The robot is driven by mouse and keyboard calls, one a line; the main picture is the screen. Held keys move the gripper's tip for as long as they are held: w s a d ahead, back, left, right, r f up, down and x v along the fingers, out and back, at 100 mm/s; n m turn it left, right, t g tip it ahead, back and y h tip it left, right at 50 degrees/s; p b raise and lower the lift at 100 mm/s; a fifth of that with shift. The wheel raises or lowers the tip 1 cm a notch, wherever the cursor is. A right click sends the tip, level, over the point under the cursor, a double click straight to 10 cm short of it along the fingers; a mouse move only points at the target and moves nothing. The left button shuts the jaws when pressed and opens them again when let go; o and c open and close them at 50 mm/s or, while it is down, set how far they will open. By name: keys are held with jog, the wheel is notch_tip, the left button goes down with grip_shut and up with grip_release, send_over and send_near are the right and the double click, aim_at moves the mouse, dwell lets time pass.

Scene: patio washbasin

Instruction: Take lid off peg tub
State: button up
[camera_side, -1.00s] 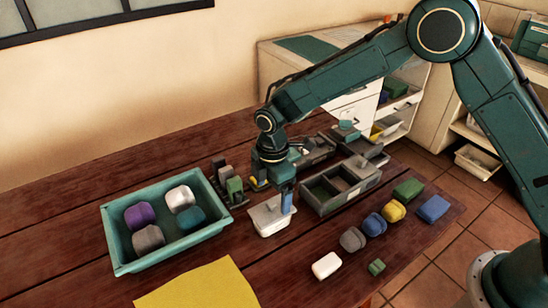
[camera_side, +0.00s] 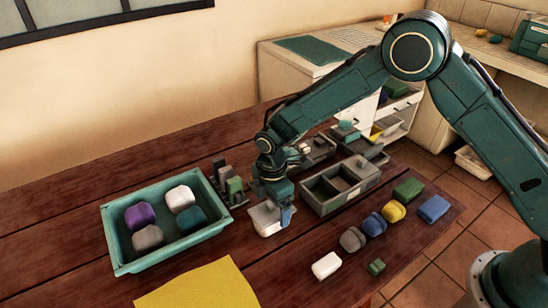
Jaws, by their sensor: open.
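The peg tub (camera_side: 266,230) is a small pale box on the wooden table, right of the teal tray. Its whitish lid (camera_side: 260,215) appears to lie on top. My gripper (camera_side: 286,216) is over the right part of the lid, with a blue finger low at the tub's right side. The gripper is open. It hides part of the lid, and I cannot tell whether the fingers touch it.
A teal tray (camera_side: 118,242) with several soft blocks stands left. A grey divided box (camera_side: 328,206) is close on the right. Several coloured blocks, including a white one (camera_side: 326,265), lie in front right. A yellow cloth (camera_side: 200,288) lies in front.

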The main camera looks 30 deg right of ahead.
jog(key=c, duration=1.1)
jog(key=shift+o, duration=0.2)
notch_tip(320, 180, up, 20)
dwell(0.7)
